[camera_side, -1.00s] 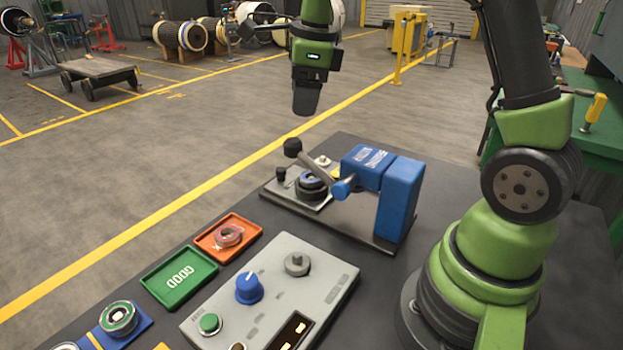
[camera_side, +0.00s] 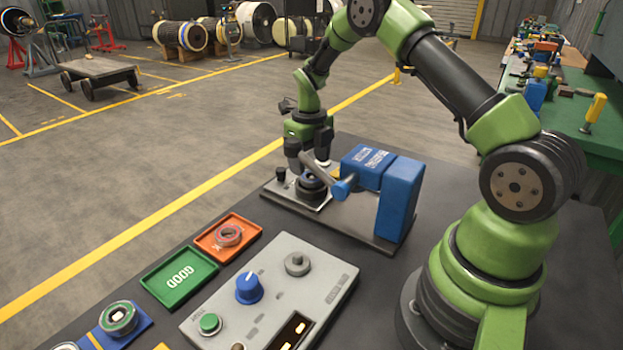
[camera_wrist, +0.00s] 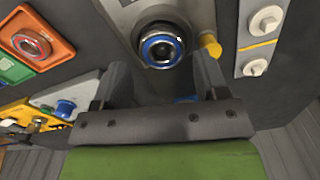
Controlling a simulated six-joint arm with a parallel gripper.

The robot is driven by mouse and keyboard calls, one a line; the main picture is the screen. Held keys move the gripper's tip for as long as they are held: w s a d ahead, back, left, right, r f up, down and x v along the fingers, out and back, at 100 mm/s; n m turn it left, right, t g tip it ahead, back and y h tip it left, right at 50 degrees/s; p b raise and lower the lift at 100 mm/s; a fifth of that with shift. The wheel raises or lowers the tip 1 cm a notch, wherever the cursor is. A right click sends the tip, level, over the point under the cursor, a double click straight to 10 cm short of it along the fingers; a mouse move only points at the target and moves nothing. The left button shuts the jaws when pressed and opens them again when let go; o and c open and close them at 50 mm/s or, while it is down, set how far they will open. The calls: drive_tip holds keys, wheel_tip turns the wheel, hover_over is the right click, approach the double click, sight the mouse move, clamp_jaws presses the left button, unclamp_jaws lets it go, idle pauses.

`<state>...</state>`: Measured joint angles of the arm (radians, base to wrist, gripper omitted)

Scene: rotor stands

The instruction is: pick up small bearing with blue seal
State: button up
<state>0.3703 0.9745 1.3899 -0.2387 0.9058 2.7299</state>
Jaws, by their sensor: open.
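The small bearing with a blue seal (camera_wrist: 160,47) sits on the test stand, showing a blue ring around a dark centre in the wrist view. In the side view the dark bearing (camera_side: 313,188) is on the stand's plate, partly hidden by the stand's lever. My gripper (camera_wrist: 160,68) is open, with one finger to each side of the bearing and slightly short of it in the wrist view. In the side view my gripper (camera_side: 308,158) is just above the bearing, pointing down. I cannot tell whether the fingers touch it.
The blue stand (camera_side: 400,195) and its ball-ended lever are close by. An orange tray (camera_side: 207,246) holds a red-sealed bearing (camera_side: 228,235). A green GOOD tray (camera_side: 163,291) is empty. A grey control box (camera_side: 335,283) stands in front, and a green-sealed bearing (camera_side: 118,319) lies at lower left.

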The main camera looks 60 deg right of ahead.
sight(310, 177)
wheel_tip(310, 177, down, 3)
drive_tip(key=shift+f, duration=0.2)
drive_tip(key=shift+c, duration=0.5)
drive_tip(key=c, duration=0.6)
drive_tip(key=shift+c, duration=0.3)
drive_tip(key=shift+r, duration=0.15)
